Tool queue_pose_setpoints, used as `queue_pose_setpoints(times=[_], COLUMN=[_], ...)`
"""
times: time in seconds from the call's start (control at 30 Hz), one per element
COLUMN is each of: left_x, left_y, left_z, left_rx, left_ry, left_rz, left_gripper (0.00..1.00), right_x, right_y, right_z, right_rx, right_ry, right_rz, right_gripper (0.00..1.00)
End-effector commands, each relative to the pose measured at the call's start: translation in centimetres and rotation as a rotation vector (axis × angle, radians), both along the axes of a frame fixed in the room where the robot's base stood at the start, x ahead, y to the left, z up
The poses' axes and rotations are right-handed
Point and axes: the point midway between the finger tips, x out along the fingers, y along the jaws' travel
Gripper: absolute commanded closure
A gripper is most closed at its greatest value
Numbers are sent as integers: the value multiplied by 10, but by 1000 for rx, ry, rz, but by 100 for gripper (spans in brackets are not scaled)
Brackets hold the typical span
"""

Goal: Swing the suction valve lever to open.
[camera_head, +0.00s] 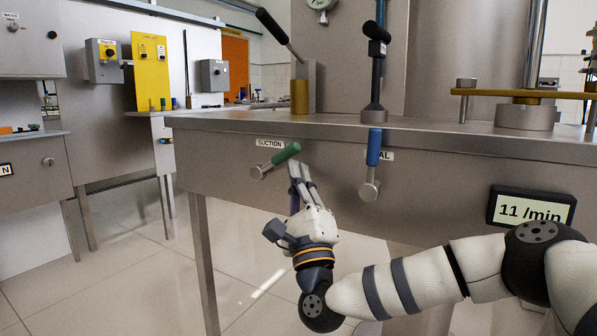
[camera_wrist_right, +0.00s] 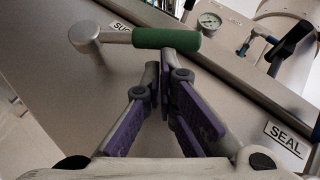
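The suction valve lever has a green handle (camera_head: 285,153) and a round metal pivot (camera_head: 258,172) on the front panel under the SUCTION label (camera_head: 270,143). The handle slants up to the right from the pivot. My right gripper (camera_head: 299,170) is just below and right of the handle's free end, fingers pointing up. In the right wrist view the green handle (camera_wrist_right: 166,38) lies across the tips of my right gripper (camera_wrist_right: 160,62). The fingers converge and look shut, with nothing seen between them. Whether they touch the handle is unclear. My left gripper is not in view.
A display (camera_head: 531,207) reading 11 /min is further right. The steel bench edge (camera_head: 400,134) overhangs above. A black-handled lever (camera_head: 272,26) stands on top.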

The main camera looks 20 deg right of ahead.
Motion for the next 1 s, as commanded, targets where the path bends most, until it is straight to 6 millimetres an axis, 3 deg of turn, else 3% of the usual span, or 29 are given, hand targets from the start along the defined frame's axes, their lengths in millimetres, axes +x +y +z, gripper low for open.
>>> queue_pose_setpoints(times=[0.3, 0.6, 1.0], left_x=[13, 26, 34], left_y=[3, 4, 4], left_z=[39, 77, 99], left_rx=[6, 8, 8], left_ry=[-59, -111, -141], left_rz=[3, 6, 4], left_gripper=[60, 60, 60], right_x=[0, 6, 11], right_y=[2, 6, 10], right_z=[28, 43, 46], right_rx=[-105, -235, -322], right_ry=[125, 292, 410], right_rz=[2, 2, 3], right_gripper=[100, 100, 100])
